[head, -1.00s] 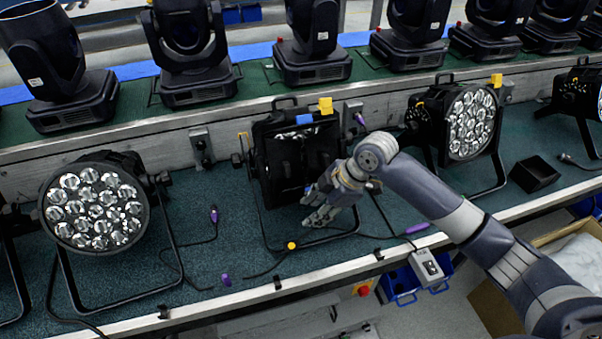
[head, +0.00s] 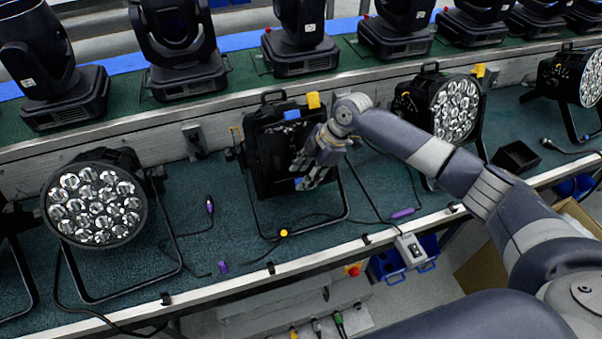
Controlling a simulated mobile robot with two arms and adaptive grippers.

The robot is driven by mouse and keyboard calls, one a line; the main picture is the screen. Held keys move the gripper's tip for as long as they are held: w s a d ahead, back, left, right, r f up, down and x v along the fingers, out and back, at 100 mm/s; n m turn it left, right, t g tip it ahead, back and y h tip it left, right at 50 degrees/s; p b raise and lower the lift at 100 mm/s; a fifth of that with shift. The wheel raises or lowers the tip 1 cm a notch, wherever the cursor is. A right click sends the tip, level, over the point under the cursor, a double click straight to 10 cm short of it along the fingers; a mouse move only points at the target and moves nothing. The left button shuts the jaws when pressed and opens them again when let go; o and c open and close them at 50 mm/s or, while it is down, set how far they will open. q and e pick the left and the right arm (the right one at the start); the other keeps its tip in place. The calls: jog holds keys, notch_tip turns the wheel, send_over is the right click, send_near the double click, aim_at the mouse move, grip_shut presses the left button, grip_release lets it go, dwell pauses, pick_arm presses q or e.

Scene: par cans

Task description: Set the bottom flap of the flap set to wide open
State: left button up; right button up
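The flap set (head: 268,160) is a group of black panels on the front of the middle par can, which stands on a bracket on the green bench. A blue tab (head: 292,115) and a yellow tab (head: 313,100) show at its top. Dark panels cover most of the lamp's front. My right gripper (head: 305,174) is at the lower right of the flap set, with its fingers apart and nothing visible between them. It hides part of the right side and lower corner. I cannot tell whether it touches a panel, or the bottom flap's exact angle. My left gripper is not in view.
Par cans with bare lenses stand at left (head: 95,204) and right (head: 455,110). Moving-head lights line the raised shelf behind. A black open box (head: 516,157) sits at right.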

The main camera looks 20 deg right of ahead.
jog(key=shift+x, duration=1.15)
grip_shut()
jog(key=shift+s, duration=0.1)
